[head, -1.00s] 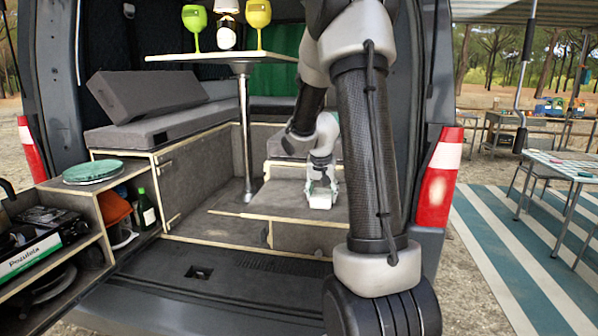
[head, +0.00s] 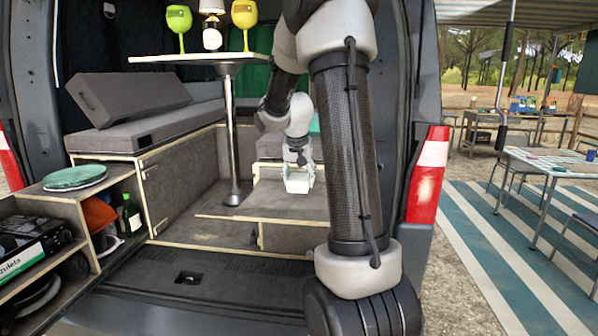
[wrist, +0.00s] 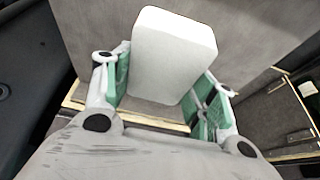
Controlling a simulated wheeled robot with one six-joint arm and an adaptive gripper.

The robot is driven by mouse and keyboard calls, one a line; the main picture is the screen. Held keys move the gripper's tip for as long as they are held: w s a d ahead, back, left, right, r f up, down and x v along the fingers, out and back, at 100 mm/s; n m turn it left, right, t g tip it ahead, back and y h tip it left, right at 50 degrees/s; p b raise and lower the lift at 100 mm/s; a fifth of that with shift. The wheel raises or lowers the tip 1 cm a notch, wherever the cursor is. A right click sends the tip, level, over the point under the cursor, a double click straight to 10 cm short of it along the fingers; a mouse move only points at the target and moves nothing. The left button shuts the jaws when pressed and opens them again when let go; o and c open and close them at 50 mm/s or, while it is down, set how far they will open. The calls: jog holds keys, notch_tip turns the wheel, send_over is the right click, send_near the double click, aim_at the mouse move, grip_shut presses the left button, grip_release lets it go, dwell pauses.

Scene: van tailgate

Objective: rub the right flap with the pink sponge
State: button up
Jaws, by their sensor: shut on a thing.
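My gripper (head: 299,178) is inside the van, over the grey wood-edged box at the back right of the floor. It is shut on a white block (wrist: 174,55) with rounded edges, held between its green-padded fingers in the wrist view. No pink sponge shows; the held block looks white in both views. A flat grey panel (wrist: 245,35) lies beyond the block in the wrist view; I cannot tell whether they touch. Grey box tops with pale edges (head: 290,206) show below my gripper in the head view. I cannot tell which panel is the right flap.
A white table (head: 190,59) on a metal leg (head: 231,130) stands left of my arm, carrying two goblets and a bottle. A cushioned bench (head: 150,130) runs along the left. The van's right side post is close to my arm.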

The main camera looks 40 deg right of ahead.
jog(key=shift+r, duration=1.45)
